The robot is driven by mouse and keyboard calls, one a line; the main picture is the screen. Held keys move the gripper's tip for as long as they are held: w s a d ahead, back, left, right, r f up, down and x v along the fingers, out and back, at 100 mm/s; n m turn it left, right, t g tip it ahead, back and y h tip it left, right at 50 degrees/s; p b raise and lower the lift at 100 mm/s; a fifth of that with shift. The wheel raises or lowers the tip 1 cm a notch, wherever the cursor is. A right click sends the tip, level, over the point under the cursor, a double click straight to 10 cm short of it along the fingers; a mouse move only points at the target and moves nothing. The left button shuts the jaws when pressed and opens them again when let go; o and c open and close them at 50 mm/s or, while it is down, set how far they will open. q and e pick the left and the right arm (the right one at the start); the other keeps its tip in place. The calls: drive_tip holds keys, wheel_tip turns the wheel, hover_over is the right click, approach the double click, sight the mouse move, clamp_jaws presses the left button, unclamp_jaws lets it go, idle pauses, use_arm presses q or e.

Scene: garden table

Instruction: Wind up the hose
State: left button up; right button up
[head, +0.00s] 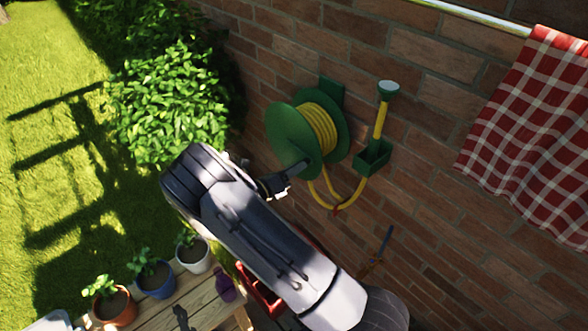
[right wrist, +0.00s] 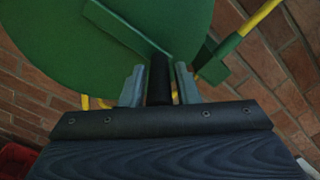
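A green hose reel (head: 283,138) is mounted on the brick wall, with yellow hose (head: 319,128) coiled on its drum. A loop of hose hangs below and rises to a nozzle (head: 387,88) in a green holder (head: 373,156). My right gripper (head: 287,181) is at the reel's front face. In the right wrist view, a green crank arm (right wrist: 125,27) crosses the disc (right wrist: 60,45). Its black handle (right wrist: 159,78) sits between the two fingers of my right gripper (right wrist: 160,85), which are close on either side. My left gripper is not in view.
A wooden table (head: 200,302) with several potted plants (head: 152,275) stands lower left. A red container (head: 258,290) is beside it, partly behind my arm. A red checked cloth (head: 530,130) hangs from a rail at right. A leafy bush (head: 170,100) is left of the reel.

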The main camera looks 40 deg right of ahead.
drive_tip(key=shift+o, duration=1.1)
drive_tip(key=a+b, duration=0.2)
drive_tip(key=a, duration=0.5)
drive_tip(key=shift+s+a, duration=0.35)
drive_tip(key=shift+a, duration=0.05)
